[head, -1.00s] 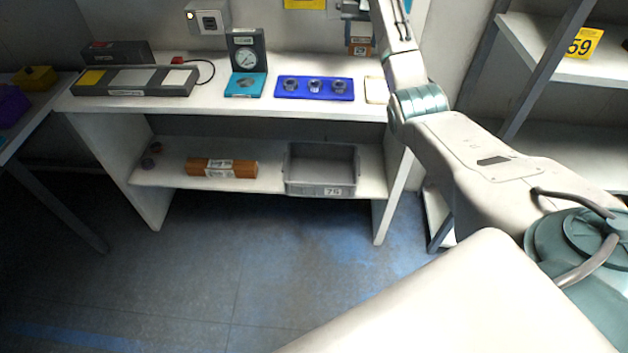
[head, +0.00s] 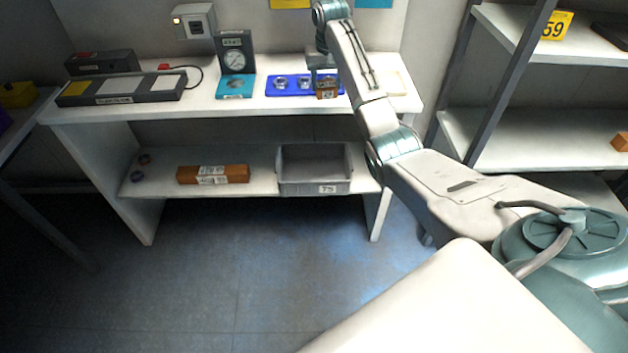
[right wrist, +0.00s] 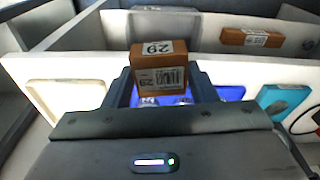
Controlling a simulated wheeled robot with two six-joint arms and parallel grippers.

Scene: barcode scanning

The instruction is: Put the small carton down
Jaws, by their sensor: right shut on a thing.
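The small carton (head: 327,90) is brown with white printed labels. In the head view it overlaps the right part of the blue tray (head: 277,92) on the white bench; I cannot tell how large any gap below it is. My right gripper (head: 322,74) is shut on the carton and reaches down from above. In the right wrist view the carton (right wrist: 159,76) sits between the two dark fingers (right wrist: 160,86), with labels on two of its faces. The blue tray (right wrist: 232,93) partly shows behind the fingers there. My left gripper is out of view.
On the bench are a cream pad (head: 398,84) to the right, a dial gauge on a teal stand (head: 235,84) and a grey panel (head: 120,88) to the left. A grey bin (head: 314,188) and a long brown box (head: 213,174) lie on the lower shelf.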

